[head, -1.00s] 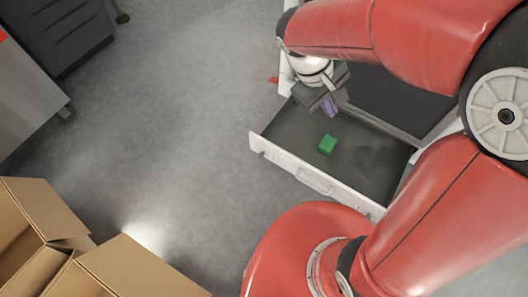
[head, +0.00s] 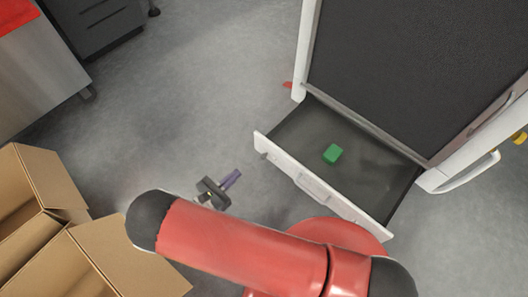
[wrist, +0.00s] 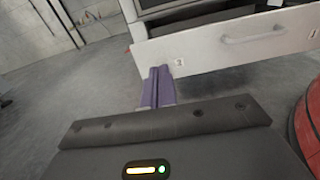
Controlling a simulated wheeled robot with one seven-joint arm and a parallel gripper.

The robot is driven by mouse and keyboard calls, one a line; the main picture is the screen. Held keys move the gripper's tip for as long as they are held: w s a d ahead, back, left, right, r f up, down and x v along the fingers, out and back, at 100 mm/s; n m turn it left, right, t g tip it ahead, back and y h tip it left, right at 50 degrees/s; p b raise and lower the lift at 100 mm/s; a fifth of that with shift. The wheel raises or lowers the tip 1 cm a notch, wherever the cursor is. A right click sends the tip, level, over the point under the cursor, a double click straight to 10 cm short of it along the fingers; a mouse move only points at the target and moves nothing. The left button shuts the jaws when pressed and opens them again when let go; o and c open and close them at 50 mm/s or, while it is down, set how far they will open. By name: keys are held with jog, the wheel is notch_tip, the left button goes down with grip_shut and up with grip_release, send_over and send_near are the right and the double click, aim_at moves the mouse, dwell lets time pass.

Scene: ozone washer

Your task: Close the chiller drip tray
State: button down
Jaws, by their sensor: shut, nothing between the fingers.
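The chiller drip tray (head: 312,185) is a drawer with a white front, pulled out at the base of the dark-faced chiller (head: 400,70). A green block (head: 333,153) lies inside it. My gripper (head: 232,178) is shut and empty, left of the tray's front in the head view, with a gap between. In the wrist view my purple fingers (wrist: 157,84) are together and point toward the left part of the white tray front (wrist: 215,48), which has a bar handle (wrist: 254,35) on its right. Whether they touch the front is unclear in that view.
Open cardboard boxes (head: 95,255) stand at the lower left. A metal cabinet (head: 35,80) and a dark cabinet (head: 97,22) stand at the upper left. Grey floor (head: 200,90) between them and the chiller is clear.

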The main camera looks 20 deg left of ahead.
send_near(268, 144)
jog(key=shift+n, duration=0.3)
jog(key=x, duration=0.7)
jog(key=shift+s+f+p, duration=0.1)
jog(key=shift+f+p, duration=0.1)
jog(key=shift+p, duration=0.2)
jog(key=b+x, duration=0.1)
jog(key=x, duration=0.8)
jog(key=b+x, duration=0.2)
jog(key=x, duration=0.7)
jog(key=b+x, duration=0.1)
jog(key=x, duration=0.8)
jog(key=shift+a+r, duration=0.25)
jog(key=shift+a, duration=0.05)
jog(key=shift+w+d+b, duration=0.2)
jog(key=shift+w+b, duration=0.15)
jog(key=shift+w, duration=0.25)
jog(key=shift+w+r, duration=0.2)
